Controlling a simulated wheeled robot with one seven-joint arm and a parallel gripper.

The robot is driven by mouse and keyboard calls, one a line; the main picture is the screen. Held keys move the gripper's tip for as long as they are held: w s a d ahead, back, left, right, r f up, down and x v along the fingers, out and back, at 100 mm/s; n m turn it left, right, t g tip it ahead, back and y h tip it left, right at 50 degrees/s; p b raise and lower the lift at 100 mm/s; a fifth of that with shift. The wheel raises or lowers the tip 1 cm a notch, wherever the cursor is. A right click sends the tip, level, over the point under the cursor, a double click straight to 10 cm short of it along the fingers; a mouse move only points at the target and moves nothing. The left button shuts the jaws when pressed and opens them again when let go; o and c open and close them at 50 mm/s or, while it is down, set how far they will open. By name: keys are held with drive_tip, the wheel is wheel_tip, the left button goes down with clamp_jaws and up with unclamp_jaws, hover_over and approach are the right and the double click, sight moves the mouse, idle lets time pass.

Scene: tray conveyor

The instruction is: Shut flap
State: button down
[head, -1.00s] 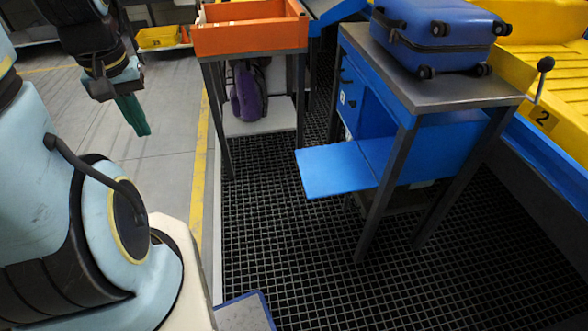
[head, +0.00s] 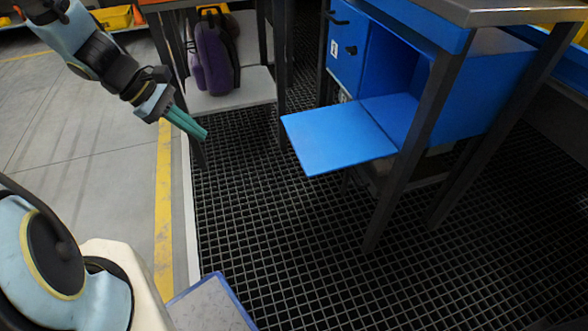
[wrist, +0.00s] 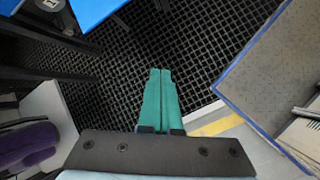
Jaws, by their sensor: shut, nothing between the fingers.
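The blue flap (head: 338,138) hangs open in the head view, lying roughly level and sticking out to the left from the open compartment of the blue cabinet (head: 490,95). Part of the flap also shows at the top left of the wrist view (wrist: 92,10). My gripper (head: 203,134) has green fingers. They are shut together with nothing between them, also in the wrist view (wrist: 160,75). The gripper is left of the flap, apart from it, above the edge of the black grating.
A closed blue door marked 1 (head: 346,48) is left of the open compartment. Dark table legs (head: 420,140) stand in front of the cabinet. A purple bag (head: 214,55) sits on a low shelf (head: 232,98) behind my gripper. Black grating (head: 270,220) is clear below the flap.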

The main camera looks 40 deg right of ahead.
sight(293, 144)
drive_tip(key=d+f+n+g+h+b, duration=0.1)
drive_tip(key=d+f+n+h+b, duration=0.5)
drive_tip(key=d+f+b, duration=0.85)
drive_tip(key=s+d+f+n+b, duration=0.15)
drive_tip(key=s+d+f, duration=0.25)
drive_tip(key=d+f, duration=0.45)
drive_tip(key=shift+d+r, duration=0.3)
drive_tip(key=shift+r, duration=0.6)
drive_tip(key=shift+d+r, duration=0.3)
drive_tip(key=shift+r, duration=0.55)
drive_tip(key=shift+d+r, duration=0.3)
drive_tip(key=shift+r, duration=0.6)
drive_tip(key=shift+w+r+y, duration=0.1)
drive_tip(key=shift+y, duration=0.2)
drive_tip(key=shift+a+r+y+p, duration=0.1)
drive_tip(key=shift+r+y+p, duration=0.2)
drive_tip(key=shift+r+p, duration=0.6)
drive_tip(key=shift+f+p, duration=0.1)
drive_tip(key=shift+p, duration=0.5)
